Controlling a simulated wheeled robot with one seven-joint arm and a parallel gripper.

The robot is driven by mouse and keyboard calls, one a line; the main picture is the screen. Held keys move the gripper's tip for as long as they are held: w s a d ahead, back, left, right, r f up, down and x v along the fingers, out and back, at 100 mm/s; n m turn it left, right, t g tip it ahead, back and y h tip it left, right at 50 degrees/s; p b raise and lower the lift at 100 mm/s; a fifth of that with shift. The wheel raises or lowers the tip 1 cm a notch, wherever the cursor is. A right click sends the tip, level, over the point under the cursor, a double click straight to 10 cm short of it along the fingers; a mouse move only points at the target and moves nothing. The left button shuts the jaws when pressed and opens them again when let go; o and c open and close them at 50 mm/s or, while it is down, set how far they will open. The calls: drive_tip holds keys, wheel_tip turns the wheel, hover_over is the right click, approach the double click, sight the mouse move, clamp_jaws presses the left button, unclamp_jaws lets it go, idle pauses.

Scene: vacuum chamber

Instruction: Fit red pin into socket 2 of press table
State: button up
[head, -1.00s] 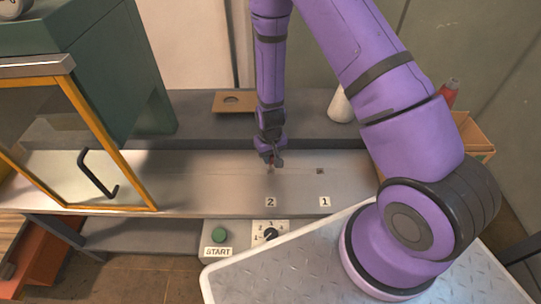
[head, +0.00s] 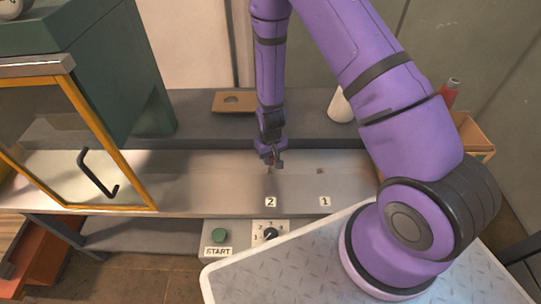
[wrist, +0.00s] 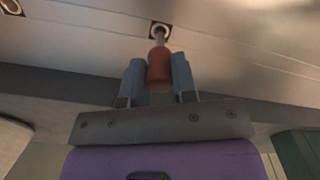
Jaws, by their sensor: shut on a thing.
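The red pin (wrist: 159,66) is between the two fingers of my gripper (wrist: 158,82) in the wrist view. My gripper is shut on it. The pin's narrow grey tip points at a ringed socket (wrist: 160,29) and overlaps it in the picture. I cannot tell whether the tip is inside or just above the hole. In the head view my gripper (head: 271,158) points down at the press table (head: 205,185), behind the label "2" (head: 271,202). Socket 2 is mostly hidden there by the gripper. Socket 1 (head: 320,171) shows empty to the right, behind label "1" (head: 324,202).
A yellow-framed guard door (head: 140,180) with a black handle stands at the left. A brown plate with a hole (head: 233,102) and a white bottle (head: 340,106) are on the shelf behind. A START button (head: 219,235) and a dial (head: 270,234) are in front.

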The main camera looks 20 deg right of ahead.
sight(270, 171)
drive_tip(key=shift+f, duration=2.1)
drive_tip(key=shift+f, duration=0.3)
drive_tip(key=o, duration=1)
drive_tip(key=shift+r, duration=0.15)
wheel_tip(270, 171, up, 10)
drive_tip(key=shift+r, duration=0.25)
